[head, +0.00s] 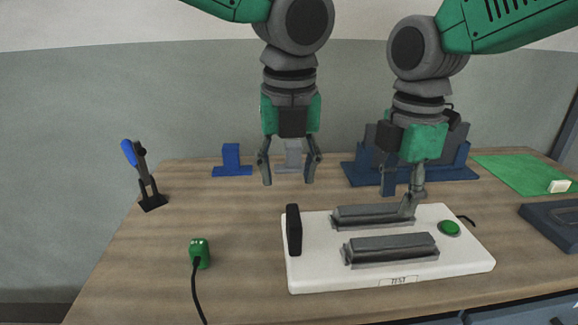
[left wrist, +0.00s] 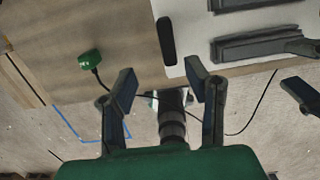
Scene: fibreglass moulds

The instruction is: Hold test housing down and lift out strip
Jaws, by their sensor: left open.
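The white test housing (head: 306,276), marked TEST, lies flat on the table. I cannot make out a separate strip in either holder. My left gripper (head: 290,182) is open and empty, above the table behind the housing's left part. In the left wrist view its spread fingers (left wrist: 159,78) have nothing between them. My right gripper (head: 411,208) points down at the right end of the rear holder; its fingers overlap, and contact is unclear.
A green plug (head: 200,254) with a black cable lies left of the housing. A blue-black clamp stand (head: 146,175) and a small blue block (head: 231,160) stand further back. A dark blue rack (head: 360,172) is behind my right gripper. A green mat (head: 510,172) and dark tray (head: 556,228) are right.

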